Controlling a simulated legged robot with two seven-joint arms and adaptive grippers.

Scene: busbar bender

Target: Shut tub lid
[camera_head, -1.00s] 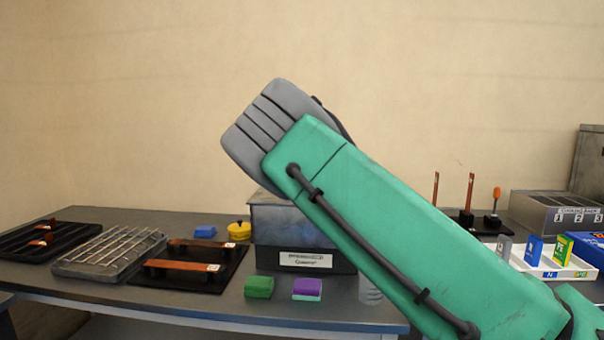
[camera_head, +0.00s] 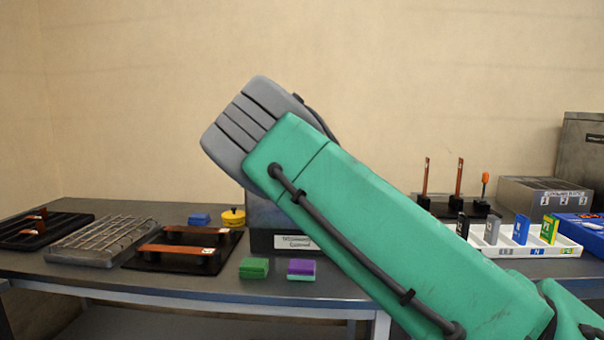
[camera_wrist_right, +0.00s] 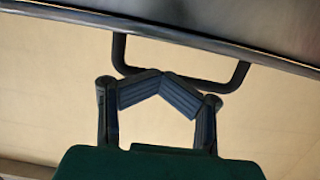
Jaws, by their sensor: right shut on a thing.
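The dark tub (camera_head: 264,213) stands on the bench with a white label on its front; my right arm covers its upper part and right side, so its lid is hidden in the head view. In the right wrist view, a dark U-shaped handle (camera_wrist_right: 238,76) is fixed to the rim of a grey panel (camera_wrist_right: 265,22), apparently the tub lid. My right gripper (camera_wrist_right: 163,76) is shut on the handle's bar, with its finger pads meeting there. Its fingers are hidden in the head view. My left gripper is not in view.
Green (camera_head: 254,268) and purple (camera_head: 301,269) blocks lie in front of the tub. A yellow pot (camera_head: 233,217) and blue block (camera_head: 199,219) stand left of it, near a black tray (camera_head: 160,263) with copper bars. A white tray (camera_head: 560,243) of upright pieces stands right.

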